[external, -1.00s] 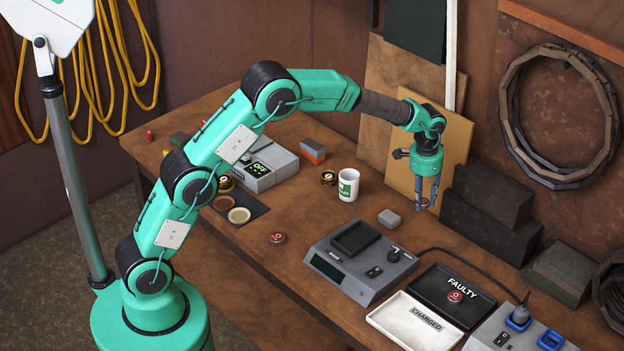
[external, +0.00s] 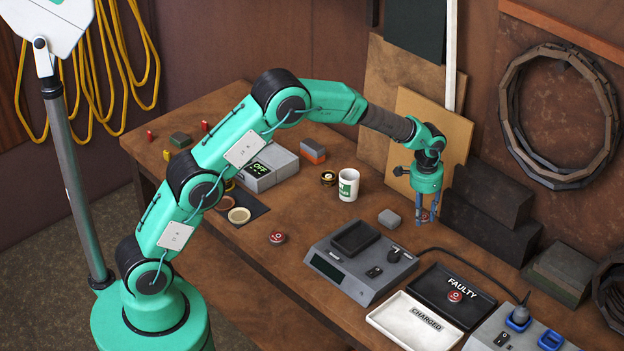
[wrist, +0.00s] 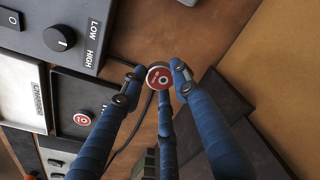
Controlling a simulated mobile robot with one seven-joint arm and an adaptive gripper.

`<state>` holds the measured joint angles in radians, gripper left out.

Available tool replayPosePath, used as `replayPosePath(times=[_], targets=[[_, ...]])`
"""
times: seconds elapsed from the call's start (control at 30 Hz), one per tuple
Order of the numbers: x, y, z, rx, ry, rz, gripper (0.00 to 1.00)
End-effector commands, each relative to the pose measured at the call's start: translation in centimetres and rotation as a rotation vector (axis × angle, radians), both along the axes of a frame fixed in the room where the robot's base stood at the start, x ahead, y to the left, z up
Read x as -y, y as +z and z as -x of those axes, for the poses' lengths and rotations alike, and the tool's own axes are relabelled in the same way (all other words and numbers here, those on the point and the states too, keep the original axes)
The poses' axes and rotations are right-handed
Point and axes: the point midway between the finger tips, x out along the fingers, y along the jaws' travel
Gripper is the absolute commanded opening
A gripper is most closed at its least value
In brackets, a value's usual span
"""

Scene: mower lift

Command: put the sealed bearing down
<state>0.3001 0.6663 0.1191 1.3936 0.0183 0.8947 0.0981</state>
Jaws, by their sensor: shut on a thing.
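My gripper (external: 425,219) has blue fingers and points down above the back right part of the bench, behind the grey charger. It is shut on the sealed bearing (wrist: 158,77), a small red-faced disc with a pale centre and metal rim. In the wrist view the fingertips surround the bearing at its edge. In the external view the fingers partly hide it. I cannot tell whether the bearing touches the bench top. A similar red disc (external: 277,237) lies on the bench left of the charger, and another (external: 455,296) lies in the black FAULTY tray (external: 428,284).
Dark blocks (external: 487,228) stand close on the right. A black cable (external: 470,265) runs across the bench in front. The white CHARGED tray (external: 400,333) and cup (external: 348,186) stand farther off.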

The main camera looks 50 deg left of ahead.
Motion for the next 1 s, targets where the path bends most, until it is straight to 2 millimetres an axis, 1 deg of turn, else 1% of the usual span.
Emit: replayPosePath(times=[0.03,0.2,0.3,0.43,0.77,0.87,1.0], targets=[[0.0,-0.8,0.1,-0.002,0.0,-0.001,0.02],[0.0,-3.4,0.1,-0.003,0.0,-0.001,0.02],[0.0,-4.5,0.0,0.0,0.0,0.0,0.02],[0.0,-5.1,0.0,0.001,0.0,0.0,0.02],[0.0,-5.2,0.0,0.0,0.0,0.0,0.02],[0.0,-5.9,0.0,-0.001,0.0,0.0,0.02],[0.0,-7.5,0.0,-0.001,0.0,0.0,0.02]])
